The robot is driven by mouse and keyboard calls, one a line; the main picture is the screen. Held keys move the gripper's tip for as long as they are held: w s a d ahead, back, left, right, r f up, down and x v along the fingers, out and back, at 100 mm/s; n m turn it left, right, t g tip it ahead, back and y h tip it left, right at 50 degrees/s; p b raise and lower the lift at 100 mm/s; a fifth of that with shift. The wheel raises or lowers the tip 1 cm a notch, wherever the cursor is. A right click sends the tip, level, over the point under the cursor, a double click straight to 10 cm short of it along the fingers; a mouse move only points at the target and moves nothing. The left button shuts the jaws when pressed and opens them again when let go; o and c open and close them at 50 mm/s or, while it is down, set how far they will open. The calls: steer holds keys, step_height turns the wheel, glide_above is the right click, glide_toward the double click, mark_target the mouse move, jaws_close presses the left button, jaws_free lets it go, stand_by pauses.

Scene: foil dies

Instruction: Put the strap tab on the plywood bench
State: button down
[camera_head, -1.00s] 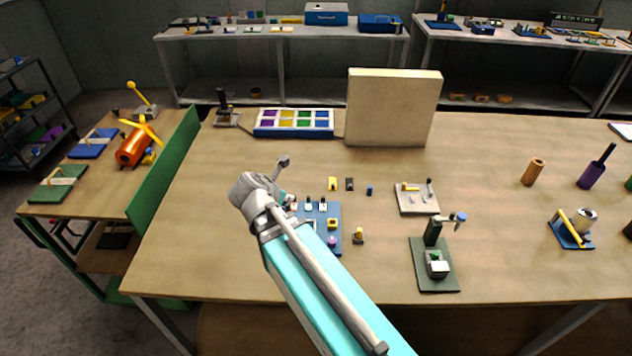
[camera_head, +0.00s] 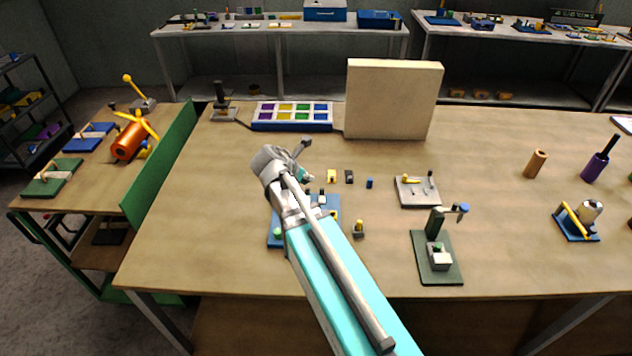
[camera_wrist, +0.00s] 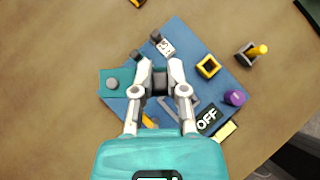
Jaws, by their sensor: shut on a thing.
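My gripper (camera_head: 307,177) is shut on a small dark grey piece, which I take to be the strap tab (camera_wrist: 159,82). The piece sits between the fingertips in the wrist view (camera_wrist: 158,74). In the head view the wrist hides it. The wide wooden top of the plywood bench (camera_head: 225,200) lies under the arm. My gripper is above a blue board (camera_wrist: 188,42) on this bench. I cannot tell how high the held piece is above the board.
The blue board bears a yellow square ring (camera_wrist: 208,66), a purple knob (camera_wrist: 235,98) and an OFF label (camera_wrist: 208,120). A green press stand (camera_head: 437,265) and a grey plate (camera_head: 417,192) stand to the right. An upright pale panel (camera_head: 393,100) stands behind. The bench is bare left of the board.

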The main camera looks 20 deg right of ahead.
steer(key=d, duration=0.1)
steer(key=w+d+f, duration=0.1)
steer(key=d, duration=0.1)
steer(key=shift+w+m+g+b, duration=0.2)
steer(key=shift+m+g+b, duration=0.1)
steer(key=shift+w+f, duration=0.1)
steer(key=b, duration=0.9)
glide_above(325, 177)
steer(key=s+a, duration=0.2)
steer(key=a, duration=0.1)
steer(key=f, duration=0.9)
steer(key=shift+w, duration=0.2)
steer(key=shift+w+d+f+b, duration=0.15)
steer(key=shift+w+f+b, duration=0.05)
steer(key=shift+f+b, duration=0.25)
steer(key=shift+w+d+f+b, duration=0.1)
steer(key=shift+w+f+b, duration=0.1)
steer(key=shift+f+b, duration=1.35)
